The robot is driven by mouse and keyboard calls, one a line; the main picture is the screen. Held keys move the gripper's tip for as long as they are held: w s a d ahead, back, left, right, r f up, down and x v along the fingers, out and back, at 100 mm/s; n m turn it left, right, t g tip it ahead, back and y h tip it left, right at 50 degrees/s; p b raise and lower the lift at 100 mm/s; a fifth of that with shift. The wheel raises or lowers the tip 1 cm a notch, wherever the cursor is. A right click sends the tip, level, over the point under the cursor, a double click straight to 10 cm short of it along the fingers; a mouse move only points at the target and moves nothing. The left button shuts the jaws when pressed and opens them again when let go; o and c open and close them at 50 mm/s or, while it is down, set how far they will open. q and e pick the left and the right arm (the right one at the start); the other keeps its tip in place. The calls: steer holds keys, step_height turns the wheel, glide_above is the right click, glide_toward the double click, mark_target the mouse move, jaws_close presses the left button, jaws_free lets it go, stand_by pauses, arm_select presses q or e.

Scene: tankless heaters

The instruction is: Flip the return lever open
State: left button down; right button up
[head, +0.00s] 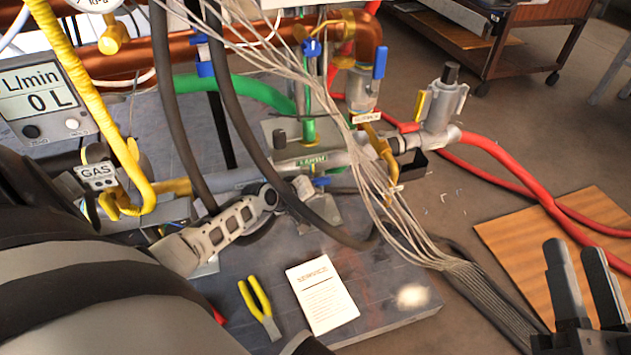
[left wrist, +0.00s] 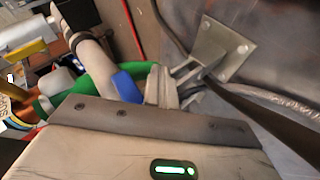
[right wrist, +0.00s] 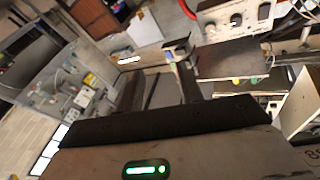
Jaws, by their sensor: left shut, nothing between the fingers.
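A small blue lever (head: 320,182) sits under the grey pipe, beside the green-labelled fitting; I cannot read which lever is the return one. In the left wrist view a blue lever (left wrist: 127,87) lies by the pale pipe and green hose. My left gripper (head: 300,190) is shut and empty, close beside the blue lever; whether it touches is unclear. Its fingertips also show in the left wrist view (left wrist: 168,88). Other blue levers are an upright one (head: 380,62) and one on the green pipe (head: 311,47). My right gripper (head: 578,275) is open and empty, far right.
Dark hoses and a bundle of thin white wires (head: 345,130) hang around the pipework. A yellow gas pipe (head: 95,100) stands at left. Yellow pliers (head: 257,303) and a service card (head: 321,293) lie on the grey board (head: 385,295). Red hoses (head: 500,160) run right.

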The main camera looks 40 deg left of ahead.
arm_select(q)
steer(key=shift+w+a+r, duration=0.1)
steer(key=shift+w+r, duration=0.1)
steer(key=shift+r, duration=0.15)
arm_select(e)
steer(key=shift+d+r+n+t, duration=0.3)
steer(key=shift+r+n, duration=0.1)
steer(key=shift+r, duration=0.15)
